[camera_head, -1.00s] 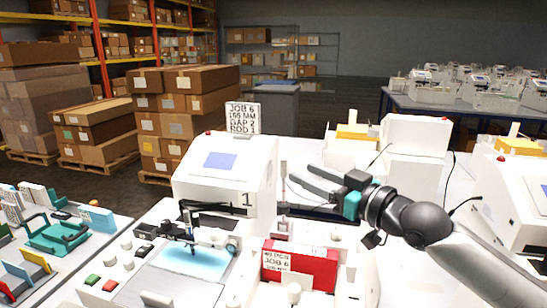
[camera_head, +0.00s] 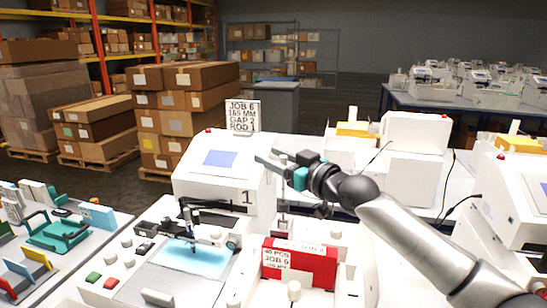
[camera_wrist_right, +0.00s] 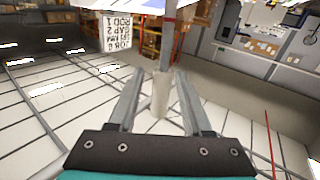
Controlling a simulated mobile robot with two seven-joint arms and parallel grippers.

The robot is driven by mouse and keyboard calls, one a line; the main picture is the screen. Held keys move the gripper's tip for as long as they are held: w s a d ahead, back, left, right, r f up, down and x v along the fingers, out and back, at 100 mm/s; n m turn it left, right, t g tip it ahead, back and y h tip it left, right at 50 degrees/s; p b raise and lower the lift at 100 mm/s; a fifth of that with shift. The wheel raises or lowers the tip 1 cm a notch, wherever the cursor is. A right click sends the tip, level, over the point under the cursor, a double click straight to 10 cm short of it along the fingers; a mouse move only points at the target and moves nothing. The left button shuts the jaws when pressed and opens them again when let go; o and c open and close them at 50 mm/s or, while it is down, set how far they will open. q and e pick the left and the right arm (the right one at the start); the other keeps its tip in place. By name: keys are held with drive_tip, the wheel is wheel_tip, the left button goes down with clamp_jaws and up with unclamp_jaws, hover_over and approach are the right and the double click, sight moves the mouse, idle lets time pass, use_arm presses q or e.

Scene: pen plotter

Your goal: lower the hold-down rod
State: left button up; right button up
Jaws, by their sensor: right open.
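The hold-down rod, as I take it, is the thin upright grey rod (camera_head: 283,196) at the right side of the white plotter (camera_head: 215,175). A red part shows low on it. In the right wrist view, which is upside down, a pale cylinder (camera_wrist_right: 160,94) at the rod's end lies between my fingers, with the grey shaft (camera_wrist_right: 168,45) beyond. My right gripper (camera_head: 272,160) is open around the rod's upper end; it also shows in the wrist view (camera_wrist_right: 158,97). Gaps show beside the cylinder, and contact cannot be told. My left gripper is out of view.
A job sign (camera_head: 242,116) reading JOB 6, GAP 2, ROD 1 stands behind the plotter. A red block (camera_head: 300,262) with a label sits in front of the rod. Other white machines (camera_head: 415,145) stand to the right. Stacked cartons (camera_head: 180,125) are behind on the left.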

drive_tip(key=shift+c, duration=0.3)
clamp_jaws()
idle(1.1)
